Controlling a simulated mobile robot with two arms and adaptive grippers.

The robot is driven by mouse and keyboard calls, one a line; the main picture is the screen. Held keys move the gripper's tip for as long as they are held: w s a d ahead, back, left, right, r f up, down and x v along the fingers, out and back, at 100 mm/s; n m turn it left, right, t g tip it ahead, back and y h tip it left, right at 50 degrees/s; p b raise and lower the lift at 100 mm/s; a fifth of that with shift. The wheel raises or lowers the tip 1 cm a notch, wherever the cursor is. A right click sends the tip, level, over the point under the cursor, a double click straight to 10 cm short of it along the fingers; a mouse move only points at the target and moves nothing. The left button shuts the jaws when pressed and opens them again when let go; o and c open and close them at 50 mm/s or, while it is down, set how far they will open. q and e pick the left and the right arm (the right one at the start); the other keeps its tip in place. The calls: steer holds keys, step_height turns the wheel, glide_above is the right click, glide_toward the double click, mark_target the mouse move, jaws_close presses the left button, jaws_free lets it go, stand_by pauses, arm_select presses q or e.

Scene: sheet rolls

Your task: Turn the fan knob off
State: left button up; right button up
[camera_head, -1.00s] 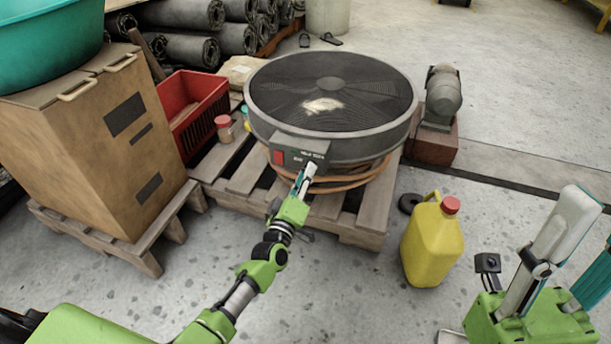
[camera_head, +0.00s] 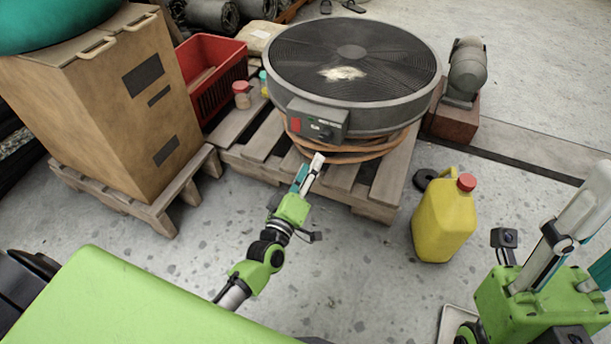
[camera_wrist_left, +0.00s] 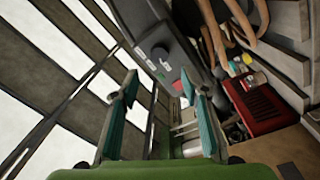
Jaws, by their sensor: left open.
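The large round black fan (camera_head: 350,52) lies flat on a wooden pallet. Its grey control box (camera_head: 317,118) faces me, with a red patch at its left end and a dark round knob (camera_head: 326,136) at its right. The knob (camera_wrist_left: 159,52) also shows in the left wrist view, beyond the fingers. Its setting is too small to read. My left gripper (camera_head: 311,172) is open and empty, just below and in front of the control box, apart from the knob. My right gripper (camera_head: 570,240) is at the right edge, partly cut off.
A yellow jug (camera_head: 443,220) stands on the floor right of the pallet (camera_head: 377,190). A brown box (camera_head: 110,110) and a red crate (camera_head: 212,75) are at the left. Small jars (camera_head: 241,95) sit beside the fan. A grey machine (camera_head: 467,70) stands behind right.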

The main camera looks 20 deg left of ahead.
arm_select(q)
steer(key=shift+s+f, duration=0.1)
steer(key=shift+s, duration=1.5)
